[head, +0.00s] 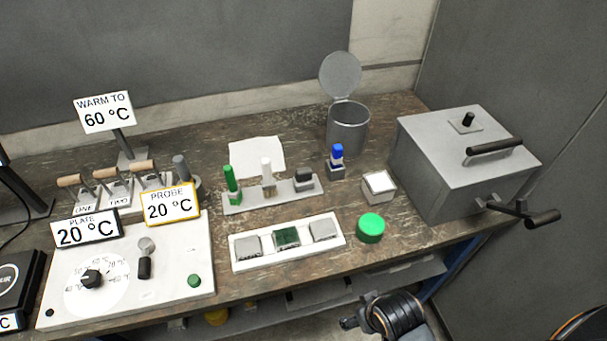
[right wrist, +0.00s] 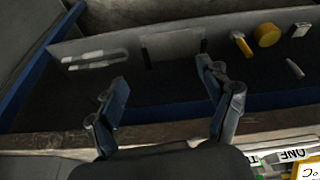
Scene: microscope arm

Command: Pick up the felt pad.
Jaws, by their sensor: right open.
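No label marks the felt pad. The dark green square (head: 287,237) in the middle of the white three-place tray (head: 240,266) looks most like it, but I cannot be sure. A grey square block sits on each side of it. A bright green round piece (head: 371,227) stands on the bench right of the tray. My right gripper (head: 352,322) is low in front of the bench edge, apart from these things. In the right wrist view, its two fingers (right wrist: 162,85) are spread with nothing between them. My left gripper is not in view.
A grey lidded box (head: 440,175) with protruding handles stands at the right. An open metal can (head: 348,128), a stamp rack (head: 275,196) and a white-topped block (head: 379,186) stand behind the tray. A control panel (head: 130,265) fills the left. A shelf (right wrist: 180,90) with small items lies below.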

